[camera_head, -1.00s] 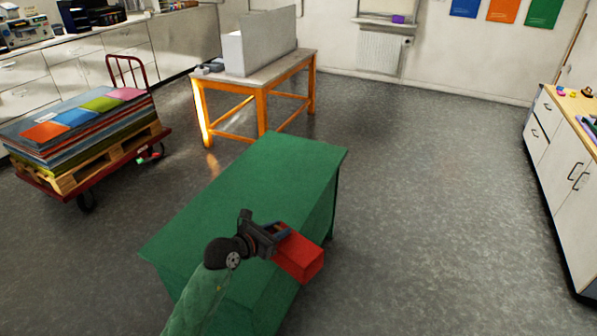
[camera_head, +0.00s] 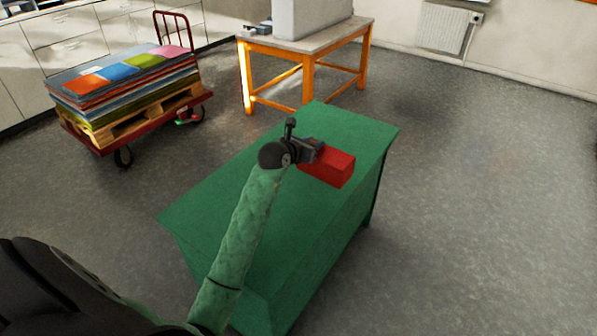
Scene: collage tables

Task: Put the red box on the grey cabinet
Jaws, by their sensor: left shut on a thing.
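My left gripper (camera_head: 313,153) is shut on the red box (camera_head: 333,169) at the end of my green-sleeved arm. The box sticks out to the right of the fingers, over the far right part of a green-topped table or cabinet (camera_head: 215,215). I cannot tell whether the box touches that top. No clearly grey cabinet stands near the box. Pale drawer cabinets (camera_head: 75,38) line the back left wall. My right gripper is not in view.
A red cart (camera_head: 140,140) with a pallet and stacked coloured sheets stands at left. An orange-legged table (camera_head: 290,47) holds a large grey box-like thing (camera_head: 312,16) at the back. Grey floor (camera_head: 480,200) is clear at right.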

